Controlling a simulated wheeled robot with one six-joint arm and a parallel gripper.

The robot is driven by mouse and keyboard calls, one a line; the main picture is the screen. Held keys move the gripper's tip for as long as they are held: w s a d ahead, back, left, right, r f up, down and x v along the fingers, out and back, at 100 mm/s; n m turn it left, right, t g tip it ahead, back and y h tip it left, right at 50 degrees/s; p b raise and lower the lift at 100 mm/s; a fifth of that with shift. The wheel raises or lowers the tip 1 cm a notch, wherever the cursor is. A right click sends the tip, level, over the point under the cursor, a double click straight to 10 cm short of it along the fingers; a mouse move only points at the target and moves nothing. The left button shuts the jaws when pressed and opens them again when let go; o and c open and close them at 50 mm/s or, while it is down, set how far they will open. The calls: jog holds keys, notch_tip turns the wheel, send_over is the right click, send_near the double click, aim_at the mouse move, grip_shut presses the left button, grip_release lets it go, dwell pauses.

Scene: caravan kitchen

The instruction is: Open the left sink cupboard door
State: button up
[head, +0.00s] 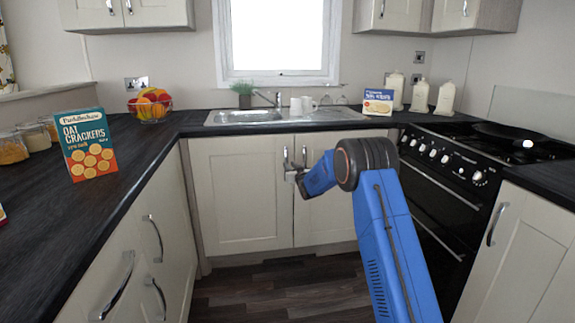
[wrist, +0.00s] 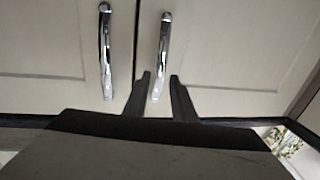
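The left sink cupboard door (head: 238,195) is cream and closed flush beside the right door (head: 330,215). Its upright chrome handle (head: 286,157) is near the inner top edge; the right door's handle (head: 305,156) is close beside it. My gripper (head: 291,174) is at the left handle in the head view. The wrist view appears upside down, so the left door's handle (wrist: 162,50) shows on the right there. My gripper (wrist: 161,76) is open, its two dark fingers apart on either side of that handle's end. I cannot tell whether they touch it.
The dark worktop (head: 150,160) runs above the doors and along the left. A black oven (head: 440,185) stands at the right. Left-hand cupboards (head: 150,245) have protruding handles. The wooden floor (head: 275,285) before the sink doors looks clear.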

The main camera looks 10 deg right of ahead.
jog(key=w, duration=0.4)
jog(key=shift+a, duration=0.35)
grip_shut()
dwell(1.2)
